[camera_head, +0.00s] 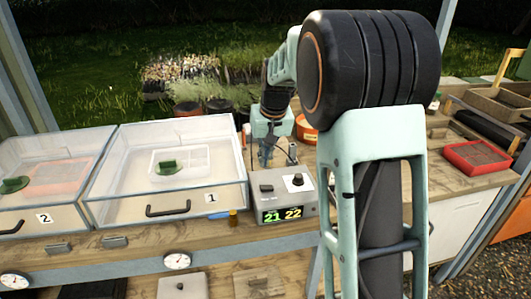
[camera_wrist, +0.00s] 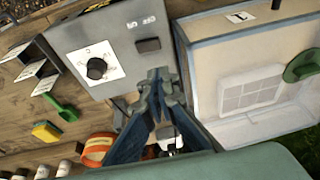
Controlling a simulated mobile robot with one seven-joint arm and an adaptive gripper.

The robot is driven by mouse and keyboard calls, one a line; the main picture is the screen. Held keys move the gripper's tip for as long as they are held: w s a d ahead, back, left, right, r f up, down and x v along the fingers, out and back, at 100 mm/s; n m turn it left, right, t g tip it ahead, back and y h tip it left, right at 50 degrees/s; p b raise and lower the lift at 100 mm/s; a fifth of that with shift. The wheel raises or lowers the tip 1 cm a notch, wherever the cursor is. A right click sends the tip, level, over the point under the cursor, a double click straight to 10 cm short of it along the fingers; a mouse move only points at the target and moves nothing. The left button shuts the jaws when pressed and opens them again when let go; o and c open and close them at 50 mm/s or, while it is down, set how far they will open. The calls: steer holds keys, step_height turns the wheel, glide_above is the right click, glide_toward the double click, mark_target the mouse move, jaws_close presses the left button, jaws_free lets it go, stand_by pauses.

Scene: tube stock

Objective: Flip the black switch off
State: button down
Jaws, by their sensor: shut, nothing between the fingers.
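The black switch (camera_head: 266,187) is a small rocker on the top of a grey control box (camera_head: 252,211), left of a round black knob (camera_head: 297,180). In the wrist view the switch (camera_wrist: 148,45) sits beside ON and OFF lettering, and the knob (camera_wrist: 96,68) is on a white dial plate. Which way the rocker is tipped I cannot tell. My gripper (camera_head: 265,163) is shut and empty, pointing down behind the box in the head view. In the wrist view its fingertips (camera_wrist: 158,76) are close to the switch, apart from it in the picture; contact is not clear.
The box front has a lit display (camera_head: 282,214) reading 21 22. A clear-lidded case marked 1 (camera_head: 120,200) stands close on the left, with case 2 (camera_head: 60,218) beyond it. An orange round container (camera_wrist: 97,148) is behind the box. A red tray (camera_head: 478,157) lies far right.

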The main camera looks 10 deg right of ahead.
mark_target(261, 185)
steer(key=x, duration=0.5)
steer(key=s+x, duration=0.1)
steer(key=x, duration=0.2)
steer(key=shift+a+f, duration=0.25)
steer(key=shift+f, duration=0.2)
steer(key=shift+a+f+h, duration=0.4)
steer(key=shift+f+h, duration=0.15)
steer(key=shift+h, duration=0.05)
steer(key=shift+d, duration=0.15)
steer(key=shift+d+r, duration=0.15)
steer(key=shift+d, duration=0.05)
steer(key=shift+d+r, duration=0.2)
steer(key=shift+d, duration=0.35)
steer(key=shift+p, duration=0.3)
